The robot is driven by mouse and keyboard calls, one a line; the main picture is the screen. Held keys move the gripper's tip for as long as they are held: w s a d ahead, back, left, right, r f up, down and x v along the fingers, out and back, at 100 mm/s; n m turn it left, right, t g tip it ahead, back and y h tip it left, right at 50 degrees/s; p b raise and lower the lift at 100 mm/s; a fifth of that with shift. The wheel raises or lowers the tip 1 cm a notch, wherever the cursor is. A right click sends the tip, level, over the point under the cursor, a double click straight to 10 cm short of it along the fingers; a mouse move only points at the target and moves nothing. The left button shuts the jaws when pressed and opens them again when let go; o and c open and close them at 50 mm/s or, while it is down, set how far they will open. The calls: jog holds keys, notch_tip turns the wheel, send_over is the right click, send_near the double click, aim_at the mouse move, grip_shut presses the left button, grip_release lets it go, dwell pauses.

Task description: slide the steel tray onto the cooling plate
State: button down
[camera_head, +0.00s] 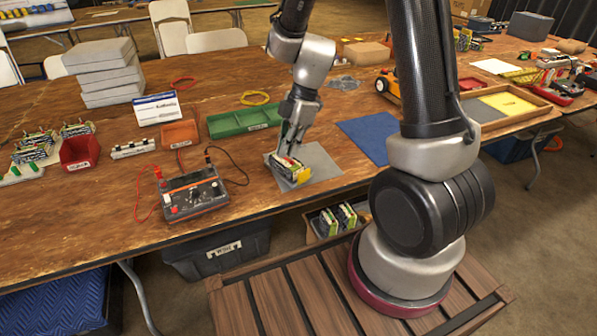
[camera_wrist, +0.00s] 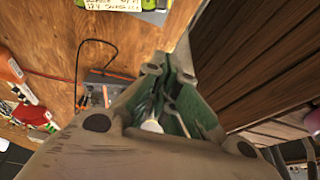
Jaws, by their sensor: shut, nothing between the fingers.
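My gripper (camera_head: 291,138) is shut and empty, pointing down over the front part of the wooden table. Its fingers also show in the wrist view (camera_wrist: 168,82). Just below them a small pack (camera_head: 287,164) with white, green and yellow parts lies on a flat grey square sheet (camera_head: 321,161); I cannot tell whether the fingers touch the pack. A flat blue sheet (camera_head: 363,138) lies to the right of the grey one, apart from it. I cannot tell which surfaces are the steel tray and the cooling plate.
A black meter box with cables (camera_head: 191,193) stands left of the grey sheet. A green tray (camera_head: 243,120) and an orange bin (camera_head: 180,133) lie behind. A wooden tray (camera_head: 540,115) with grey and yellow panels is at right. The front left table area is bare.

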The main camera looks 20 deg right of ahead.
aim_at(301, 182)
jog(key=shift+n, duration=0.5)
jog(key=x, duration=0.9)
jog(key=shift+a+f, duration=0.1)
jog(key=shift+f, duration=0.3)
jog(key=shift+w+d, duration=0.25)
jog(key=shift+d, duration=0.95)
jog(key=shift+w+d, duration=0.1)
jog(key=shift+d, duration=0.6)
jog(key=shift+d, duration=0.1)
jog(key=d, duration=0.2)
jog(key=w+d, duration=0.1)
jog(key=d, duration=0.2)
jog(key=shift+d+f, duration=0.1)
jog(key=shift+d, duration=0.05)
